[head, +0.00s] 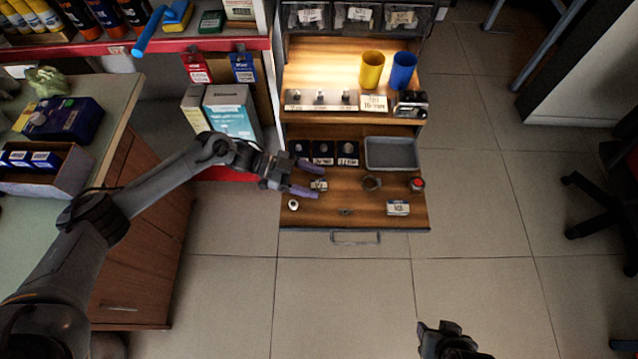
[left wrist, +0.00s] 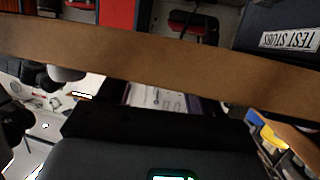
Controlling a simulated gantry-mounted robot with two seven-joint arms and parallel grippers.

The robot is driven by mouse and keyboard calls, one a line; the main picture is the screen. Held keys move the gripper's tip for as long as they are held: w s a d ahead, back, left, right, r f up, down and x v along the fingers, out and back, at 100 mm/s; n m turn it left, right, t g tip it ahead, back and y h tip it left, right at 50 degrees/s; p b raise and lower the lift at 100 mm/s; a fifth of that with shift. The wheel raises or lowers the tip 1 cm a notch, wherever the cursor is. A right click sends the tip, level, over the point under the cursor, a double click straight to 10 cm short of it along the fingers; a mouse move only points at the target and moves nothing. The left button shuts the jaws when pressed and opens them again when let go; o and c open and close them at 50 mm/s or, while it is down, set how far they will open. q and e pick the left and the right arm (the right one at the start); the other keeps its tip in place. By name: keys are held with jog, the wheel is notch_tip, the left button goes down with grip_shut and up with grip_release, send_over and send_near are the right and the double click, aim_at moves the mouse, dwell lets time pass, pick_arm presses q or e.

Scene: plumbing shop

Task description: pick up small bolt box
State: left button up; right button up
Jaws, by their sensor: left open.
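My left gripper (head: 312,180) reaches over the left part of the pulled-out wooden drawer (head: 370,222). Its two purple fingers are spread apart. A small pale, boxy item (head: 319,185) sits by the fingertips, roughly between them; I cannot tell whether they touch it. A small box with a white label (head: 398,208) lies at the drawer's front right, apart from the gripper. The labels are too small to read, so I cannot tell which is the small bolt box. My right gripper (head: 447,338) is low in the head view, over the floor, far from the drawer.
A grey tray (head: 391,154), three dark labelled boxes (head: 322,152), a ring (head: 372,183), a red-topped piece (head: 417,184) and a white ring (head: 293,204) share the drawer. Yellow (head: 371,70) and blue cups (head: 403,71) stand above. A wooden board (left wrist: 160,60) crosses the left wrist view.

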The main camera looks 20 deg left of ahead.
pick_arm(q)
jog(key=shift+s, duration=0.15)
jog(key=c, duration=0.4)
grip_shut()
jog(key=shift+r, duration=0.1)
